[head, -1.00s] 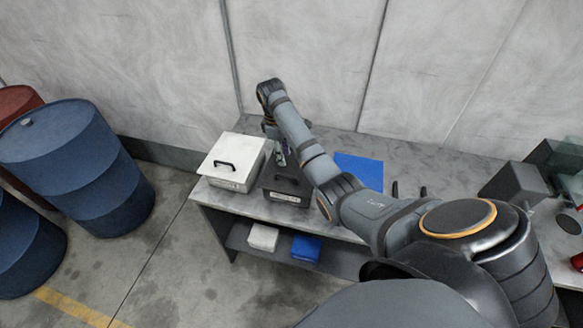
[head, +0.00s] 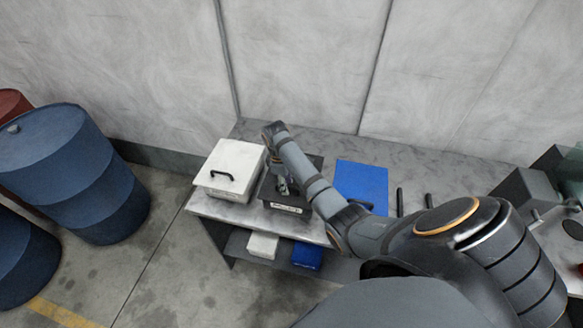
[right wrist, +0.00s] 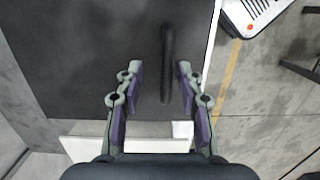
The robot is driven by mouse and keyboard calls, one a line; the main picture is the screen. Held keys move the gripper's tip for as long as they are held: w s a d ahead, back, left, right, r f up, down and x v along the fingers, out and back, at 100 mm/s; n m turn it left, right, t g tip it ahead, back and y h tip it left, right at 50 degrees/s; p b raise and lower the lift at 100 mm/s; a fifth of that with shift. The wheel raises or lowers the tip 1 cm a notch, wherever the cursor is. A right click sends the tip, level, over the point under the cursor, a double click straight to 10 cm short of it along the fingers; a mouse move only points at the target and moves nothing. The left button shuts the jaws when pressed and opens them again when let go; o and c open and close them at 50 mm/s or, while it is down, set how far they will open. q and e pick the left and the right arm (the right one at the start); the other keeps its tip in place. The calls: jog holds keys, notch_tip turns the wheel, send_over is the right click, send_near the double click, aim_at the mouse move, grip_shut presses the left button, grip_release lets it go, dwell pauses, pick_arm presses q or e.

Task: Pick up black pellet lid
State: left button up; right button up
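The black lid (head: 268,192) sits on the black box beside a white-lidded box on the table, partly hidden by my right arm. In the right wrist view the lid (right wrist: 85,60) fills much of the picture, with its black bar handle (right wrist: 168,62) running lengthwise. My right gripper (head: 284,187) is over the lid. In the right wrist view the gripper (right wrist: 160,75) is open, its purple-padded fingers apart on either side of the handle's line; contact cannot be told. My left gripper is not in view.
The white-lidded box (head: 231,165) stands just left of the black one. White (head: 262,245) and blue (head: 306,253) items sit on the lower shelf. Blue barrels (head: 75,170) stand on the floor at left.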

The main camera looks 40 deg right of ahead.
jog(key=shift+s, duration=0.1)
jog(key=shift+s+r, duration=0.25)
jog(key=shift+c, duration=0.6)
jog(key=shift+s+a+r, duration=0.2)
jog(key=shift+s+a, duration=0.05)
jog(key=shift+s, duration=0.05)
jog(key=c, duration=0.5)
grip_shut()
jog(key=shift+w+f, duration=0.15)
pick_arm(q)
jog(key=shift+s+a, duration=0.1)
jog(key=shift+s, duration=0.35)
